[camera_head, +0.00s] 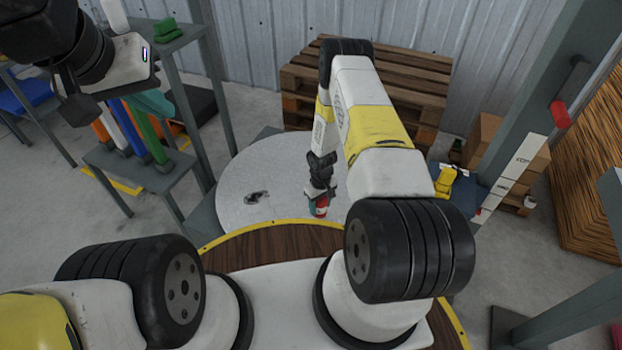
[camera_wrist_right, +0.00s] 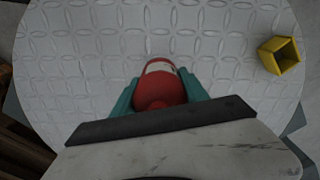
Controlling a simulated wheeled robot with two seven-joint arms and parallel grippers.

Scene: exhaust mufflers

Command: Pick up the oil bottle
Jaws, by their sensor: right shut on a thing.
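The oil bottle appears as a red bottle with a pale label (camera_wrist_right: 161,84) in the right wrist view, over the round white patterned table (camera_wrist_right: 90,60). My right gripper (camera_wrist_right: 160,95) has its teal fingers on both sides of the bottle and is shut on it. In the head view the red bottle (camera_head: 320,210) shows small below my right gripper (camera_head: 319,200), over the round table (camera_head: 285,165). I cannot tell whether its base touches the table.
A yellow hollow part (camera_wrist_right: 281,56) stands on the table near its edge in the wrist view. A dark mark or small object (camera_head: 257,198) lies on the table. A grey rack (camera_head: 150,170) stands left, wooden pallets (camera_head: 410,75) behind, and cardboard boxes (camera_head: 525,160) right.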

